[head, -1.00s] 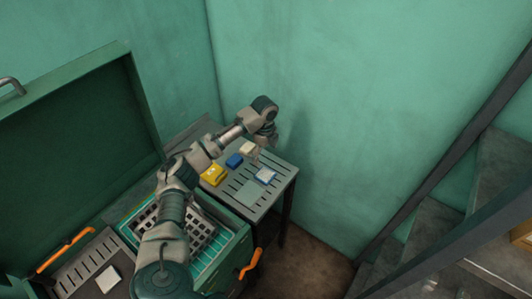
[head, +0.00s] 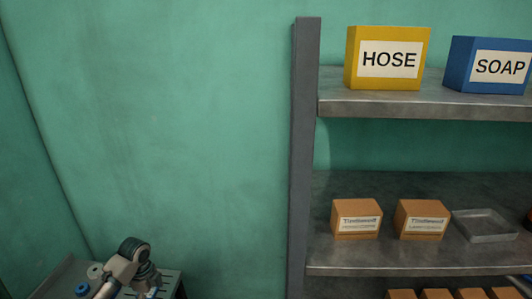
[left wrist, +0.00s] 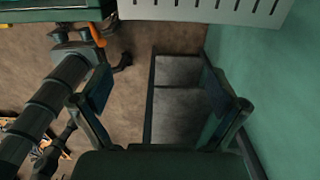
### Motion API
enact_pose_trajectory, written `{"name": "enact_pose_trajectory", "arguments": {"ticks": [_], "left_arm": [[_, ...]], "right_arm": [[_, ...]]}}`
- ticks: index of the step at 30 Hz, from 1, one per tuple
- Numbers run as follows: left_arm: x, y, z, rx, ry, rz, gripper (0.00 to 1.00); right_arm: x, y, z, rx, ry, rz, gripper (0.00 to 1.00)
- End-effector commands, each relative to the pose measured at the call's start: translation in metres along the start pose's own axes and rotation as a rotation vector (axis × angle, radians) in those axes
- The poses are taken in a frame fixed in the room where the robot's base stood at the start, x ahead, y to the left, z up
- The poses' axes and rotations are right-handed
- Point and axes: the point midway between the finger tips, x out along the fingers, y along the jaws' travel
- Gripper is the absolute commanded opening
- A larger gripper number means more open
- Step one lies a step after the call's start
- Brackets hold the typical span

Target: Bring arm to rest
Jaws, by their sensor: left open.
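My left arm shows at the bottom left of the head view, over the slotted metal table (head: 168,276). Its lower end is cut off by the frame edge. In the left wrist view my left gripper (left wrist: 157,84) has its two dark fingers spread wide, with nothing between them. It points down at the brown floor, and the slotted table edge (left wrist: 205,10) crosses the top of that view. My right gripper is in neither view.
A metal shelf (head: 420,106) stands at the right of the head view. It holds a yellow HOSE box (head: 387,58), a blue SOAP box (head: 490,66), orange-brown boxes (head: 357,219) and a grey tray (head: 485,224). The green wall (head: 170,130) left of it is bare.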

Motion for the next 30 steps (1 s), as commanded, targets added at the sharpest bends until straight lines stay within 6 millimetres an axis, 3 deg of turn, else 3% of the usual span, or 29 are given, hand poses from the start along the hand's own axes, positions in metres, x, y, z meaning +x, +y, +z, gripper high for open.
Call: {"name": "enact_pose_trajectory", "arguments": {"ticks": [2,8,15,20,26,30], "left_arm": [[0.003,0.001,0.005,-0.003,0.003,0.001,0.97],[0.036,0.008,-0.017,-0.012,0.001,0.0,0.97],[0.079,0.024,-0.071,-0.045,-0.004,-0.015,0.97],[0.117,0.046,-0.119,-0.098,0.014,-0.039,0.97],[0.174,0.102,-0.182,-0.274,0.108,-0.086,0.97],[0.201,0.16,-0.213,-0.536,0.206,-0.128,0.97]], "right_arm": [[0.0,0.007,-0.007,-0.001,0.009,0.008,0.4],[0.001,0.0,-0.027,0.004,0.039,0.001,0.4],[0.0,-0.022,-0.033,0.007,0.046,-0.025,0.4],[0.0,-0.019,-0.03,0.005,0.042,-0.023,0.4],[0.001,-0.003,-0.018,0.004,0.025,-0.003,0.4],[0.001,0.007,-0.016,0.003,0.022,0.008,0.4]]}}
